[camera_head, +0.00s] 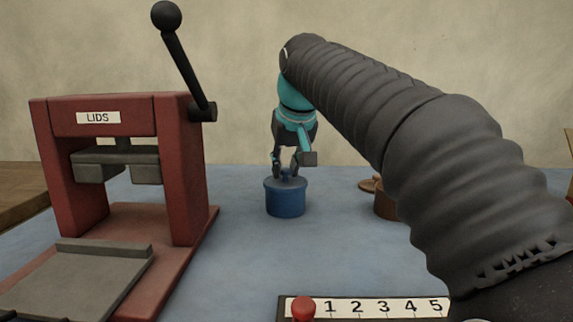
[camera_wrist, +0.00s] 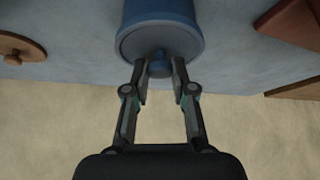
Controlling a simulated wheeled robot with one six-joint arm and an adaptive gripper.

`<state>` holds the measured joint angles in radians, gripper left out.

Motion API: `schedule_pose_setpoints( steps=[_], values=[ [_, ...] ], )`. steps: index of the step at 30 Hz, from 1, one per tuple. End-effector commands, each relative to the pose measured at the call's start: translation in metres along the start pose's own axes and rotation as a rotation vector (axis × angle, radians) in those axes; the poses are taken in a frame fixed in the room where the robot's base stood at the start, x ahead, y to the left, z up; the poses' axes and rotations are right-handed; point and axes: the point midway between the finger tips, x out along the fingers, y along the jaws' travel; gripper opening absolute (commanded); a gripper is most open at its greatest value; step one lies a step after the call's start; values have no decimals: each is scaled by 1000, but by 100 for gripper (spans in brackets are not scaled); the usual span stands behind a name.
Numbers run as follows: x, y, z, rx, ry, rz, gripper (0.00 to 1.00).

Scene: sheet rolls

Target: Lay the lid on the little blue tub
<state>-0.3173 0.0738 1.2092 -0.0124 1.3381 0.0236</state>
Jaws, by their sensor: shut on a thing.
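The little blue tub (camera_head: 285,201) stands upright on the table in the middle of the head view; its side also shows at the top of the wrist view (camera_wrist: 158,11). A blue lid (camera_head: 272,181) with a small knob (camera_wrist: 158,68) is at the tub's mouth, level and in line with it. I see no clear gap between lid and tub, but cannot tell whether the lid bears fully on the rim. My gripper (camera_head: 286,173) points down from above, shut on the lid's knob, with one finger on each side in the wrist view (camera_wrist: 160,78).
A red press marked LIDS (camera_head: 187,170) with a black lever stands at left. A brown tub (camera_head: 385,206) is partly behind my arm, with a brown lid (camera_head: 368,186) beside it. A numbered strip (camera_head: 372,308) with a red peg lies in front. Table around the blue tub is clear.

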Motion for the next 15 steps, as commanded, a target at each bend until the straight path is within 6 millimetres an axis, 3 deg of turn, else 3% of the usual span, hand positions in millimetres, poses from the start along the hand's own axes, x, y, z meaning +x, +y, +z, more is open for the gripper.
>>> schedule_pose_setpoints(
  steps=[14, 15],
  values=[
    [1, 0, 1, 0, 1, 0, 1],
    [1, 0, 1, 0, 1, 0, 32]
  ],
)
